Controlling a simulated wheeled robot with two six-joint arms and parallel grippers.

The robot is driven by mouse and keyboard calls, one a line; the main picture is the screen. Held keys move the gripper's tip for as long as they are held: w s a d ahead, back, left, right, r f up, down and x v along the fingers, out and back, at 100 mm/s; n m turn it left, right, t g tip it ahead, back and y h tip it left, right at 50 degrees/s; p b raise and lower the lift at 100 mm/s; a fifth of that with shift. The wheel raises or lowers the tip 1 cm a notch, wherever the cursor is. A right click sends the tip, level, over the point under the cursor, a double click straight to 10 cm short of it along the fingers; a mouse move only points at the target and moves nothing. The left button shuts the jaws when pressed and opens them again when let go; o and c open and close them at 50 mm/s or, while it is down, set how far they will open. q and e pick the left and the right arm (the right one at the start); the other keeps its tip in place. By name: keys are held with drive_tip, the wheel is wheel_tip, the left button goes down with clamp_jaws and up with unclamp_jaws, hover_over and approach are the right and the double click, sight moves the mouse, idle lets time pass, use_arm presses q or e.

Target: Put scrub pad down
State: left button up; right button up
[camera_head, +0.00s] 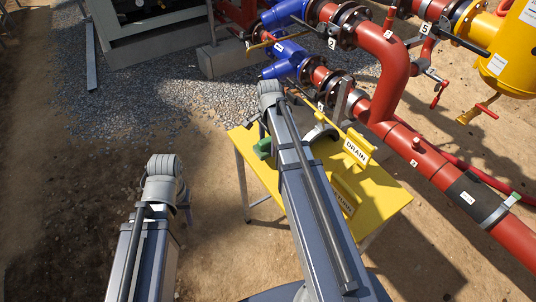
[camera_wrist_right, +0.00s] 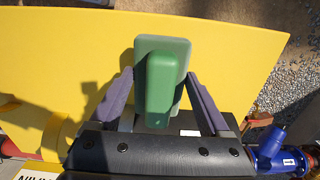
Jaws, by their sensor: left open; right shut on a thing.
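The green scrub pad (camera_wrist_right: 178,50) with its raised block-shaped grip is between the two fingers of my right gripper (camera_wrist_right: 158,76) in the right wrist view. The gripper is shut on it, over the yellow table top (camera_wrist_right: 235,60). In the head view the pad (camera_head: 263,148) shows at the table's left side, partly hidden by my right arm. I cannot tell whether the pad touches the yellow table (camera_head: 385,195). My left gripper (camera_head: 187,197) is left of the table, over bare ground, mostly hidden behind its wrist; it is open and no object shows in it.
A yellow DRAIN sign (camera_head: 356,148) stands at the table's back right. Another yellow sign (camera_head: 344,196) is nearer, beside my right arm. Red pipes (camera_head: 395,70) with blue valves (camera_head: 287,57) run behind and right of the table. The table's left part looks clear in the wrist view.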

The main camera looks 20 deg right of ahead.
sight(268, 150)
drive_tip(key=shift+f+b, duration=1.8)
drive_tip(key=shift+b, duration=0.05)
drive_tip(key=shift+f, duration=0.1)
drive_tip(key=shift+f, duration=0.15)
drive_tip(key=o, duration=1)
wheel_tip(268, 150, up, 13)
drive_tip(key=p, duration=1.2)
drive_tip(key=shift+f, duration=0.2)
drive_tip(key=shift+s+a+n+h, duration=0.25)
drive_tip(key=shift+s+a+n, duration=2.5)
drive_tip(key=shift+a+n, duration=0.8)
drive_tip(key=shift+s+a+n+h, duration=0.2)
drive_tip(key=shift+s+a+n, duration=2.75)
drive_tip(key=shift+a, duration=0.9)
drive_tip(key=shift+s+a+n+h, duration=0.25)
drive_tip(key=shift+s+a+n, duration=2.25)
drive_tip(key=shift+a+n, duration=1.15)
